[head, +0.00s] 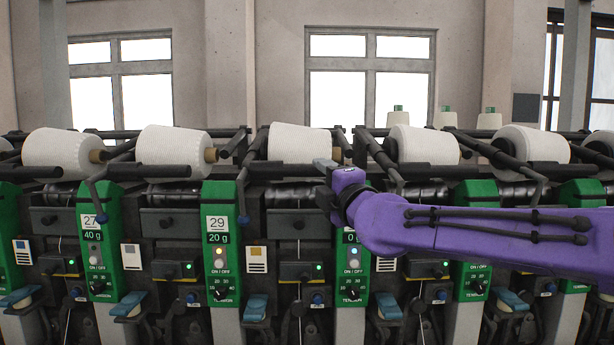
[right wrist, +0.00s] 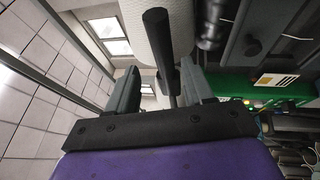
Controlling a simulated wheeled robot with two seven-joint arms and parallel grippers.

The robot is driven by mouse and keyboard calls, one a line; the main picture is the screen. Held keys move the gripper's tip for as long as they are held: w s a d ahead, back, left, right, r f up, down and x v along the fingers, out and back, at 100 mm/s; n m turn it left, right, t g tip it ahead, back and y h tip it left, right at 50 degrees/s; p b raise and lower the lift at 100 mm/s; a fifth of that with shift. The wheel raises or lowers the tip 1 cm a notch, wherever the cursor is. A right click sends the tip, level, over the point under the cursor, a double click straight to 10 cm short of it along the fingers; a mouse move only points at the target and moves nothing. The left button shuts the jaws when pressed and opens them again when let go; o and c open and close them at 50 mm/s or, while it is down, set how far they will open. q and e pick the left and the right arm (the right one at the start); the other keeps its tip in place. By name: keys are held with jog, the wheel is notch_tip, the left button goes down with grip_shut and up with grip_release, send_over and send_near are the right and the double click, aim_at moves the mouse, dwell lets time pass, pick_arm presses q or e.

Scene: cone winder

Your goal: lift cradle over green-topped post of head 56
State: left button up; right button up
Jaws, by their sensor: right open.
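My right gripper (head: 325,165) reaches in from the right, in front of a white yarn cone (head: 300,140) at centre. In the right wrist view the gripper (right wrist: 160,90) is open, with a dark rod, seemingly the cradle handle (right wrist: 157,40), between its fingers. Whether either finger touches it I cannot tell. In the head view the dark cradle bar (head: 278,168) runs below that cone. The green post (head: 352,265) below my gripper is partly covered by my arm, its number hidden. No number 56 is readable. My left gripper is out of view.
Neighbouring heads carry white cones (head: 170,146) on dark cradle bars, with green posts (head: 219,240) marked 27 and 29 to the left. Bent dark arms (head: 243,195) stick out between heads. Blue-topped parts (head: 256,305) line the lower front.

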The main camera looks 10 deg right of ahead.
aim_at(310, 172)
jog(key=x, duration=0.2)
jog(key=p+x, duration=0.1)
jog(key=x, duration=0.1)
jog(key=p+x, duration=0.1)
jog(key=x, duration=0.2)
jog(key=shift+w+f, duration=0.1)
jog(key=shift+f, duration=0.15)
jog(key=shift+w, duration=0.1)
jog(key=shift+a+r, duration=0.1)
